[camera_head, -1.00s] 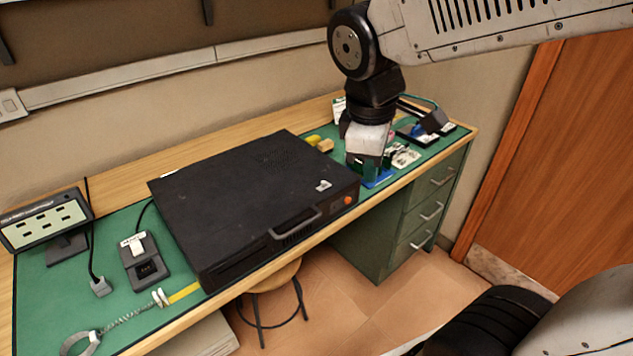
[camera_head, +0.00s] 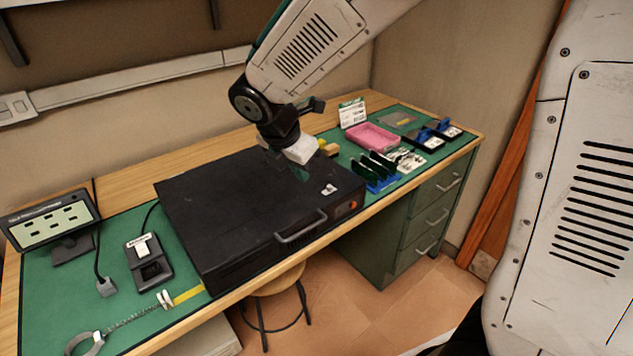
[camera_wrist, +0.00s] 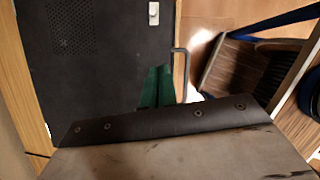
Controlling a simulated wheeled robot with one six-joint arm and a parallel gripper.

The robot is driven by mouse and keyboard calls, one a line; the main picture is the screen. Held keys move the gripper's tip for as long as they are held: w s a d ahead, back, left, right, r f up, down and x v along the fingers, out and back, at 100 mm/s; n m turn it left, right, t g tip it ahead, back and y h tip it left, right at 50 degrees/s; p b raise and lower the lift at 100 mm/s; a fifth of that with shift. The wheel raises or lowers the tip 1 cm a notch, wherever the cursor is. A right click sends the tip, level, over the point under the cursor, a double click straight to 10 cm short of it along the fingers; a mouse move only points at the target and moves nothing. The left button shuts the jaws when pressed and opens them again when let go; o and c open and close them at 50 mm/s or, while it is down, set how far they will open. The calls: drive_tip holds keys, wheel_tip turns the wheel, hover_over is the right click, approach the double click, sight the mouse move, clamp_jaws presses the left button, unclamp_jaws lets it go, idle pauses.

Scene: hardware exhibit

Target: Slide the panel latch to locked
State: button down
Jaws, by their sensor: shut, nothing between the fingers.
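The black case (camera_head: 240,215) lies flat on the green mat of the desk. A small pale latch (camera_head: 329,190) sits on its top panel near the front right corner. It also shows in the wrist view (camera_wrist: 154,13) at the top edge; its exact position is too small to tell. My gripper (camera_head: 300,174) is over the case top, behind and left of the latch, apart from it. Its green fingers (camera_wrist: 157,88) show shut and empty in the wrist view. Whether the fingertips touch the case cannot be told.
The case's front handle (camera_head: 300,227) sticks out toward the desk edge. A monitor (camera_head: 48,222) and a small dark device (camera_head: 149,262) stand to the left. A blue rack (camera_head: 376,176) and a pink tray (camera_head: 372,137) stand to the right. A stool (camera_head: 275,284) is below.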

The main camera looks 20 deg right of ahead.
sight(330, 193)
drive_tip(key=x, duration=0.9)
drive_tip(key=shift+d+f, duration=0.15)
drive_tip(key=shift+f, duration=0.2)
drive_tip(key=w+d, duration=0.1)
drive_tip(key=d, duration=0.1)
drive_tip(key=shift+w+d, duration=0.6)
drive_tip(key=shift+d, duration=0.1)
drive_tip(key=d, duration=0.2)
drive_tip(key=shift+w+d, duration=0.3)
drive_tip(key=shift+w, duration=0.05)
drive_tip(key=shift+a, duration=0.1)
